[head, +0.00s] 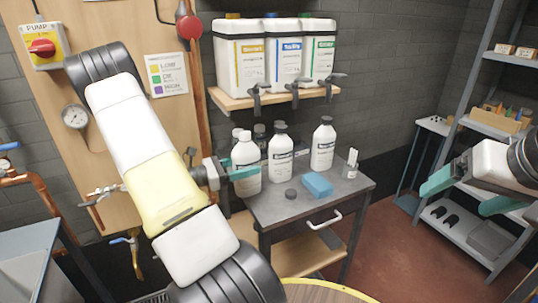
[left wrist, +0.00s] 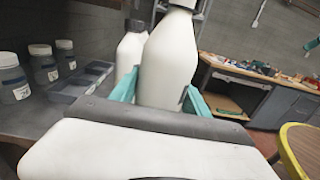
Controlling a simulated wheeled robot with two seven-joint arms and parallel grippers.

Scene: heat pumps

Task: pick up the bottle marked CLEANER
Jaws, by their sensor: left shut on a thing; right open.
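Several white bottles with dark caps or pale caps stand on the grey side table (head: 300,205). My left gripper (head: 241,173) is shut on the leftmost front white bottle (head: 246,154), around its body. In the left wrist view this bottle (left wrist: 168,62) is upright between the green fingers (left wrist: 155,100). I cannot tell whether its base touches the table. A middle bottle (head: 281,147) and a right bottle (head: 323,145) stand beside it. The label words are too small to read, so I cannot tell which is marked CLEANER. My right gripper (head: 462,192) is open and empty at the right.
A blue sponge (head: 317,185) and a dark round cap (head: 291,194) lie on the table near the bottles. Small jars (left wrist: 45,65) and a grey tray (left wrist: 80,82) are behind. A wooden shelf (head: 275,99) with large containers hangs above. Grey shelving (head: 470,120) stands right.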

